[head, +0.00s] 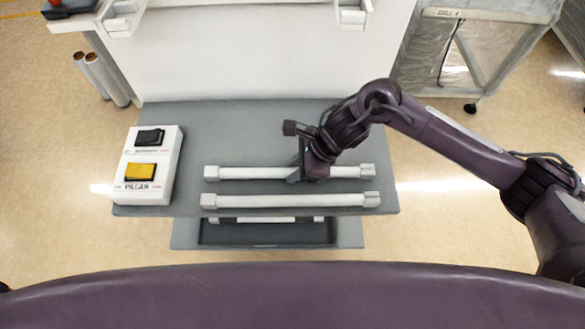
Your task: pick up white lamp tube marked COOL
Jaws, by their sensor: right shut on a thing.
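Two white lamp tubes with square end pieces lie side by side, left to right, at the front of the grey bench (230,130). My right gripper (305,175) comes down on the rear tube (248,173) right of its middle and is shut on it. The gripper hides that part of the tube. The front tube (290,201) lies near the bench's front edge, apart from the gripper. I cannot read any COOL mark on either tube. I cannot tell whether the rear tube is lifted. My left gripper is not in view.
A white switch box (148,165) with a black and a yellow rocker, marked PILLAR, stands at the bench's left end. A white panel (270,55) rises behind. A grey shelf (265,235) sits below the front edge. The bench behind the tubes is clear.

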